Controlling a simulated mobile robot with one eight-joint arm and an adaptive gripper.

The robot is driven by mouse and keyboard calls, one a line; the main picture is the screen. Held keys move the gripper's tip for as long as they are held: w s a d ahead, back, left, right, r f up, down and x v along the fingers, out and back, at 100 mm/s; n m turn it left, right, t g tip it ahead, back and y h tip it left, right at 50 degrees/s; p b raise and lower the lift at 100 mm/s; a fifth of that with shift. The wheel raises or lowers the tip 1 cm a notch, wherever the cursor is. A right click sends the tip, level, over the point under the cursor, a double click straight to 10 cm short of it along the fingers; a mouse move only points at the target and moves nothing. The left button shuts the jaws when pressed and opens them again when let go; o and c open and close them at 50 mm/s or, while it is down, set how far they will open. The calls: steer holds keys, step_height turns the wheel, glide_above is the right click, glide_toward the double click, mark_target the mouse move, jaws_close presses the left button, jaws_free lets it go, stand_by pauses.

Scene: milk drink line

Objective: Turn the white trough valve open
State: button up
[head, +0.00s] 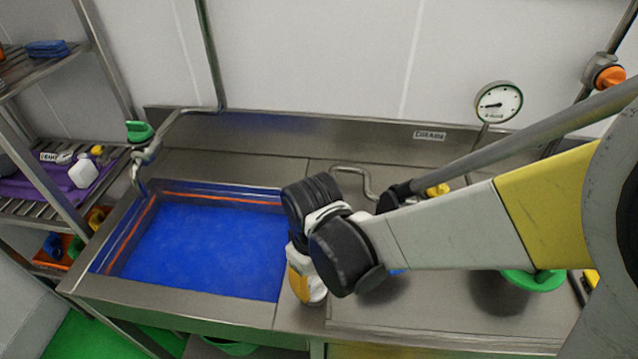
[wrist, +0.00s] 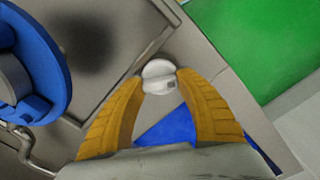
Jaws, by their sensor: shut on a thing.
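The white trough valve (wrist: 159,72) shows in the wrist view as a small round white knob with a dark mark on its face. My gripper (wrist: 160,80) has its two yellow fingers on either side of it, with the tips against its edges. In the head view my gripper (head: 303,284) points down at the front right corner of the steel trough (head: 190,298), which holds blue liquid. The arm hides most of the valve there. I cannot tell how far the valve is turned.
A pipe with a green-handled valve (head: 139,131) stands at the trough's back left. A gauge (head: 498,103) and an orange valve (head: 608,75) are at the back right. A blue round thing (wrist: 48,65) is beside my fingers.

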mark_target(315, 282)
steer(key=n, duration=0.7)
stand_by(0.6)
steer(key=o, duration=1.2)
step_height(315, 282, up, 12)
steer(key=shift+d, duration=0.1)
